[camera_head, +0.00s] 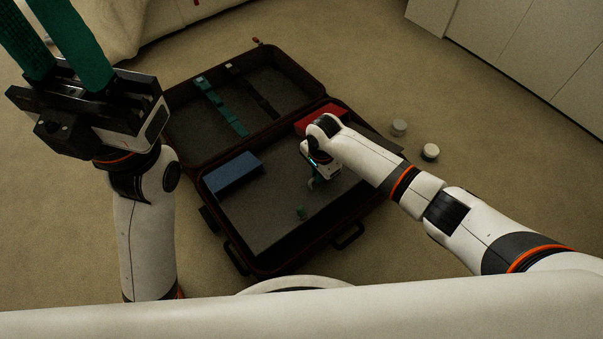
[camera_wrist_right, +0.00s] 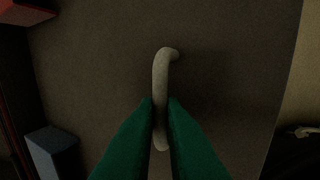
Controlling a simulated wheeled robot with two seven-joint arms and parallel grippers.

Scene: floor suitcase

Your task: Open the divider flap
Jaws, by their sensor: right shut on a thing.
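The dark grey divider flap (camera_wrist_right: 100,85) fills most of the right wrist view, with a pale curved handle (camera_wrist_right: 162,65) on it. My right gripper (camera_wrist_right: 160,108) has its green fingers closed around this handle. In the head view my right gripper (camera_head: 314,182) reaches down into the near half of the open suitcase (camera_head: 262,267), and its wrist hides much of the grip. The flap's tilt is hard to tell. My left gripper (camera_head: 48,35) is raised at the upper left, its green fingers apart and empty; their tips are outside the picture.
Green straps (camera_head: 220,107) lie in the lid half. Two pale round items (camera_head: 399,127) (camera_head: 430,151) are on the carpet at right. White cabinets (camera_head: 520,50) stand behind.

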